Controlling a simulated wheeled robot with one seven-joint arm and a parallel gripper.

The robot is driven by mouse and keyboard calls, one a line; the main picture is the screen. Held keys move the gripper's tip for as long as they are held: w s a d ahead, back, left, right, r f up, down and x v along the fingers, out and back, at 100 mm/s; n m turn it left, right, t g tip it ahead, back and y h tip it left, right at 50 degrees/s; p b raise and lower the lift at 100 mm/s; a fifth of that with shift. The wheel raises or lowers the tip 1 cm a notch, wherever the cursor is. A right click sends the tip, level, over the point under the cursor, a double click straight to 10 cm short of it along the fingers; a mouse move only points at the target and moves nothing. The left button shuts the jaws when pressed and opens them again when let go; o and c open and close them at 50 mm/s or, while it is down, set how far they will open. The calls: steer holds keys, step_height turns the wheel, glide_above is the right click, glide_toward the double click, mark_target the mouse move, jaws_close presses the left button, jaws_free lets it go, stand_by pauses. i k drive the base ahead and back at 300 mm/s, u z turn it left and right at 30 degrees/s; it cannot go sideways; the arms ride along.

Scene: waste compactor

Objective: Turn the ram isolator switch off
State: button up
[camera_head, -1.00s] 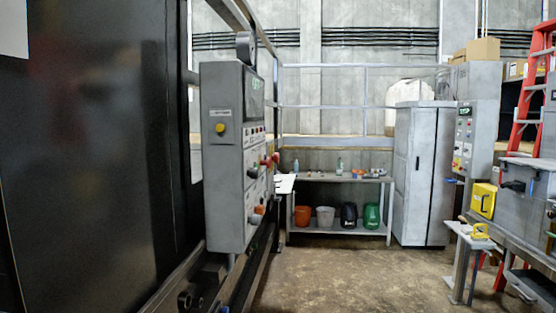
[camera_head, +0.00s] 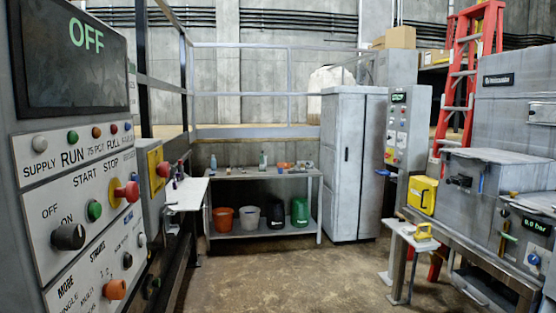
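A grey control panel (camera_head: 30,160) stands close at the left, seen at a slant. Its dark display (camera_head: 72,55) shows OFF in green. A black rotary knob (camera_head: 68,237) sits below the words OFF and ON; which way it points is hard to tell. Behind the panel, a smaller grey box carries a yellow plate with a red knob (camera_head: 163,170), partly seen edge-on. I cannot read a label that names either one the ram isolator. My gripper is not in view.
The panel also has a red mushroom button (camera_head: 131,191), a green button (camera_head: 94,210) and an orange knob (camera_head: 114,289). A shelf table (camera_head: 262,173), grey cabinet (camera_head: 345,160) and second panel (camera_head: 397,130) stand behind. The middle floor (camera_head: 290,270) is clear.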

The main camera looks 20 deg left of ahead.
mark_target(162, 169)
steer(key=u, duration=0.05)
steer(key=i, duration=1.35)
steer(key=u, duration=1.4)
steer(key=i, duration=0.7)
steer(key=u, duration=0.7)
